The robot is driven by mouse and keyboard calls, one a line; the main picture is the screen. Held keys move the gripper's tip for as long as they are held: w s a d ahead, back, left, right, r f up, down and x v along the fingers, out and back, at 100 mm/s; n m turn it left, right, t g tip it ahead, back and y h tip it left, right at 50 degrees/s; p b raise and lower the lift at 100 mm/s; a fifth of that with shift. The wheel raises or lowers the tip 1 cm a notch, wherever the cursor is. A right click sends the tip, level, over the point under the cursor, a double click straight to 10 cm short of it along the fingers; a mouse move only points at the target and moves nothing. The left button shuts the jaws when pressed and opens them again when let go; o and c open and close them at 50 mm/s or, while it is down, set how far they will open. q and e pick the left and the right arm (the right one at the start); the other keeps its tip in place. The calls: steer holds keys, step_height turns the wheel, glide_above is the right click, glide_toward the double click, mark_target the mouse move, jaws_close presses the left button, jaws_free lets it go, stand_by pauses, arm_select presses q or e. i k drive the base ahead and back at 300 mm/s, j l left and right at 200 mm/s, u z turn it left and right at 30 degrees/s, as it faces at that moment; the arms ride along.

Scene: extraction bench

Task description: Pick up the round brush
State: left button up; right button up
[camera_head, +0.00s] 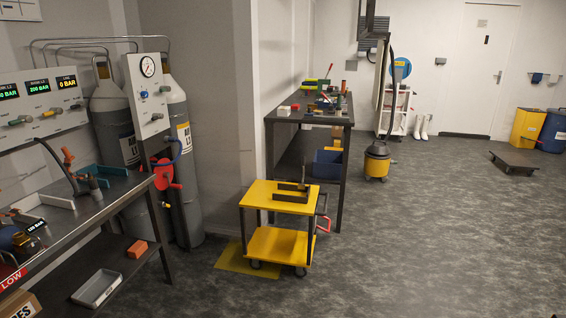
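I cannot make out a round brush for certain. Several small items lie on the dark workbench (340,122) in the middle distance, too small to tell apart. A yellow two-shelf cart (252,196) stands in front of it, with a dark open holder (292,193) on its top shelf and a thin upright object (304,172) at that holder. A metal bench (122,186) at the left bears fittings and a hose. Neither of my grippers shows in the head view.
Gas cylinders (186,165) and a gauge panel (148,92) stand behind the left bench. The grey floor at the centre right is clear.

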mark_target(338, 112)
steer(key=i+l+z, duration=0.15)
steer(key=i+z, duration=0.25)
steer(key=i, duration=0.3)
steer(key=i+z, duration=0.4)
steer(key=i, duration=0.3)
steer(key=i+j+z, duration=0.4)
steer(key=i, duration=0.3)
steer(key=i+z, duration=0.35)
steer(key=i, duration=1.15)
steer(key=i+u, duration=0.35)
steer(key=i+l+u, duration=0.1)
steer(key=i+u, duration=0.25)
steer(key=i+l+u, duration=0.2)
steer(key=i+u, duration=0.15)
